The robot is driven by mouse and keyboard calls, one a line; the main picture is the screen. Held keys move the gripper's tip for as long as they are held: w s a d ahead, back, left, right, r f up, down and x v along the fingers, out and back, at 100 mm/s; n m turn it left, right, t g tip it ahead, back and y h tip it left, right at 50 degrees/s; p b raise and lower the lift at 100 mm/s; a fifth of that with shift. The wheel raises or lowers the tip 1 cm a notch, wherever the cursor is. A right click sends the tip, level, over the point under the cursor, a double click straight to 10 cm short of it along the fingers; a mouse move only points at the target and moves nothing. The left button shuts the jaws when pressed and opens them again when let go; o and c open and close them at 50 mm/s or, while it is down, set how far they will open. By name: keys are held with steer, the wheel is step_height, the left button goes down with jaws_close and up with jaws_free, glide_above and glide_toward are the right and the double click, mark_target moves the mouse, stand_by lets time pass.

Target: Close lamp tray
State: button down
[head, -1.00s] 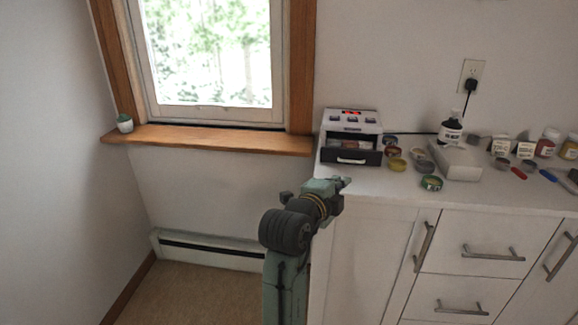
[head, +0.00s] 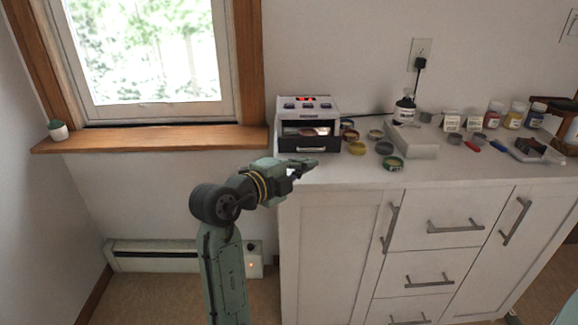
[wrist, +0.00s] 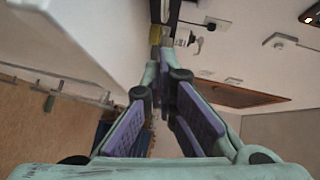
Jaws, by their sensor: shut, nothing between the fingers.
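The lamp is a small white box (head: 312,103) with a black front tray (head: 308,145), at the left end of the white counter. In the head view the tray is pulled out a little, with a lit opening above it and a pale handle on its front. My gripper (head: 312,166) is just in front of and below the tray at the counter's edge, apart from it as far as I can tell. It also shows in the wrist view (wrist: 161,52), with its fingertips together and nothing between them. A dark edge lies beyond the fingertips there; I cannot tell what it is.
Several small round tins (head: 357,146) stand right of the lamp. Beyond them are a white block (head: 412,139), a dark bottle (head: 404,109) and several jars (head: 494,114). Cabinet handles (head: 390,227) stick out from the front. The window sill (head: 150,138) is at left.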

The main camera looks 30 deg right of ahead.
mark_target(308, 137)
steer(key=w+d, duration=0.1)
steer(key=d, duration=0.1)
steer(key=w+d+f+p, duration=0.1)
steer(key=w+d, duration=0.1)
steer(key=shift+w+d+p, duration=0.15)
steer(key=shift+p, duration=0.15)
steer(key=shift+w+d+f, duration=0.15)
steer(key=shift+w+d, duration=0.1)
steer(key=shift+w, duration=0.2)
steer(key=shift+w, duration=0.1)
